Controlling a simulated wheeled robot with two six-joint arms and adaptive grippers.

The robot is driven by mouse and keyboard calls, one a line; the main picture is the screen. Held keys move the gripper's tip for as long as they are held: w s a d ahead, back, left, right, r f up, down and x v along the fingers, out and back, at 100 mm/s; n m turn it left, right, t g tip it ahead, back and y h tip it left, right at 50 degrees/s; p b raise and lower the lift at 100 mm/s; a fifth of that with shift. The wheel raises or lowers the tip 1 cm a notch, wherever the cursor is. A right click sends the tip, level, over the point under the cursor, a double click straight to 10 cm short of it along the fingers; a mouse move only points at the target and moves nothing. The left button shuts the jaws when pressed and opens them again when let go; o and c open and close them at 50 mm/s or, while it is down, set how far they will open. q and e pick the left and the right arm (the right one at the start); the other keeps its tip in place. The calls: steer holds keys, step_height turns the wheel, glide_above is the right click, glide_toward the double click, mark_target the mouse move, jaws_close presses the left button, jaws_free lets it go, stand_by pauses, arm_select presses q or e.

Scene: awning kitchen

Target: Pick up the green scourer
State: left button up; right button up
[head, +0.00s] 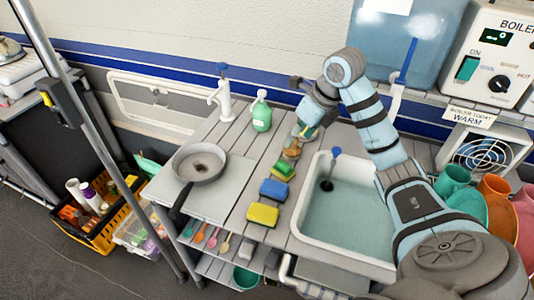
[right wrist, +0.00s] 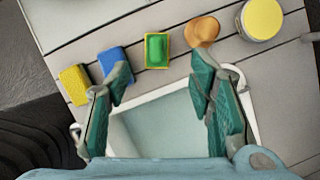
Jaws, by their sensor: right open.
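The green scourer (head: 285,168) lies on the grey slatted counter left of the sink, with a yellow layer showing along its edge. In the right wrist view the green scourer (right wrist: 157,50) is a green block within a yellow border, beyond and between the fingertips. My right gripper (head: 306,128) is above the back of the counter, behind the scourer in the head view. In the right wrist view my right gripper (right wrist: 160,72) has its two teal fingers wide apart with nothing between them. My left gripper is not in view.
A blue sponge (head: 274,190) and a yellow sponge (head: 263,214) lie in a row before the scourer. A brown rounded object (right wrist: 203,30) sits close beside it. The sink (head: 345,215) is to the right; a frying pan (head: 200,165) and green soap bottle (head: 262,114) stand left.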

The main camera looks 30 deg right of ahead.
glide_above(284, 164)
steer(key=s, duration=0.2)
steer(key=f, duration=0.4)
steer(key=f+b, duration=0.1)
steer(key=f, duration=0.1)
steer(key=shift+d+f, duration=0.1)
steer(key=shift+d, duration=0.2)
steer(key=x, duration=0.7)
steer(key=shift+s+f+b, duration=0.15)
steer(key=shift+b, duration=0.15)
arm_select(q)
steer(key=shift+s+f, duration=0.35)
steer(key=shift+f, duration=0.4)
arm_select(e)
steer(key=shift+f, duration=0.1)
steer(key=shift+c, duration=0.4)
steer(key=c, duration=0.7)
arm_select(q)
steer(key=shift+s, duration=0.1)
